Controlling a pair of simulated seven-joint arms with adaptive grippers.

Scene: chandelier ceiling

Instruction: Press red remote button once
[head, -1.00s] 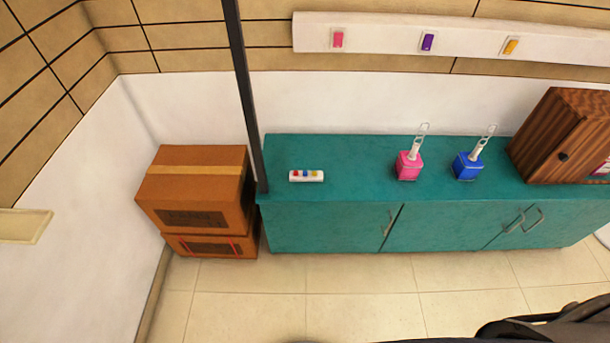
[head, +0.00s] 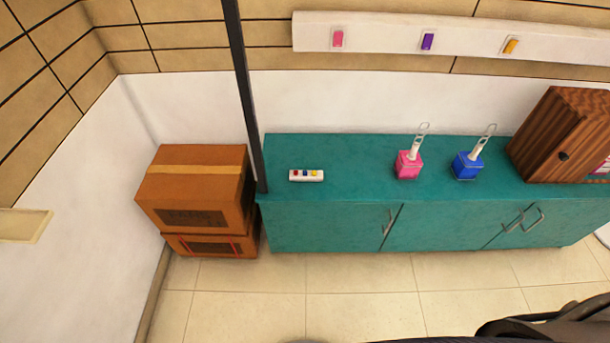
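A small white remote (head: 306,176) lies flat on the teal cabinet top (head: 350,155), near its left end. It carries a red button (head: 297,173) on the left, a blue one in the middle and a yellow one on the right. Neither of my grippers is in the head view. Nothing touches the remote.
A pink holder (head: 408,165), a blue holder (head: 467,165) and a wooden box (head: 562,135) stand farther right on the cabinet. A black pole (head: 244,95) rises at its left end. Brown boxes (head: 195,190) are stacked on the left. The tiled floor (head: 370,300) in front is mostly clear.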

